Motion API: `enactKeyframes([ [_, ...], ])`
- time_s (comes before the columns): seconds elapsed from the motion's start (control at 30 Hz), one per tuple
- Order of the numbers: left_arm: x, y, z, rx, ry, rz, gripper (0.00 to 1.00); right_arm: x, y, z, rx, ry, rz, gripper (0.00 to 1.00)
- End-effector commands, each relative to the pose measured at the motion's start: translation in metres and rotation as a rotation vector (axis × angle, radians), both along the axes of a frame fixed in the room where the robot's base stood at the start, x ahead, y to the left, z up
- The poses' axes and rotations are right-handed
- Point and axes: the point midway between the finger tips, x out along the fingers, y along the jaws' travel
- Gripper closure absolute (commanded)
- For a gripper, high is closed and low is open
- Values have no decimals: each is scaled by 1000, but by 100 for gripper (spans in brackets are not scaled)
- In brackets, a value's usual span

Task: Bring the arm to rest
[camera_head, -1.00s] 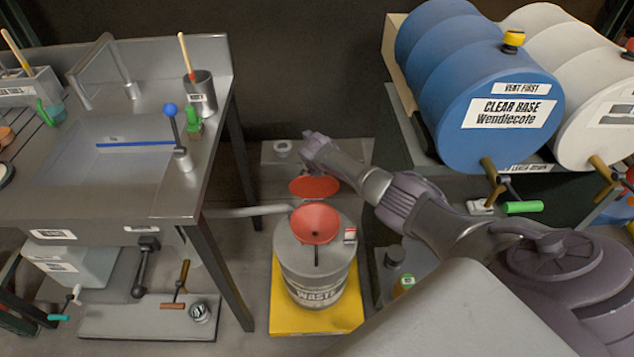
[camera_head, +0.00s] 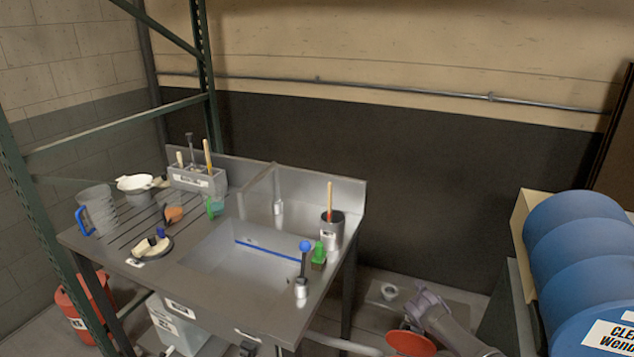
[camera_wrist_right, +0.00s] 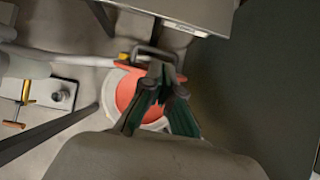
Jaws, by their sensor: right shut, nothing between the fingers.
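My right gripper (camera_wrist_right: 163,70) shows in the right wrist view, its green-edged fingers shut with nothing between them. It hangs above the red funnel (camera_wrist_right: 126,88) on the pale waste drum, and the fingers cover part of the funnel. I cannot tell the height between them. In the head view, part of my right arm (camera_head: 445,318) enters at the bottom right, beside a red round lid (camera_head: 410,342). My left gripper is in neither view.
A steel sink bench (camera_head: 230,310) stands at centre left with a jug (camera_head: 97,210), a brush cup (camera_head: 332,232) and small tools on it. A blue drum (camera_head: 585,255) lies on a stand at the right. The dark wall (camera_head: 430,190) behind is bare.

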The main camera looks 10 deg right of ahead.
Motion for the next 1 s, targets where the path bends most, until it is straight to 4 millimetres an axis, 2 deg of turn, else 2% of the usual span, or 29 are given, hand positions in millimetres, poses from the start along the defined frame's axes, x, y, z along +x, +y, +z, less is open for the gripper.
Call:
enactKeyframes([
  [0.07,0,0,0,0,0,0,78,-12,22,-12,52,0,-28,100],
  [0.17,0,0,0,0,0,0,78,-39,70,-31,179,-8,-121,100],
  [0.27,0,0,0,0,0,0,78,-86,128,-46,360,-13,-291,100],
  [0.3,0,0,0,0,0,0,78,-108,149,-48,438,-15,-382,100],
  [0.4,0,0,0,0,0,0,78,-165,193,-41,630,-19,-651,100],
  [0.47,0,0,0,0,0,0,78,-199,209,-31,730,-24,-830,100],
  [0.5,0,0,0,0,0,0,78,-220,215,-22,789,-30,-952,100],
  [0.6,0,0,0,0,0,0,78,-264,220,1,899,-53,-1224,100],
  [0.7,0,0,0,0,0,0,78,-295,218,20,967,-79,-1434,100],
  [1.0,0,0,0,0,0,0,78,-362,200,68,1069,-171,-1885,100],
])
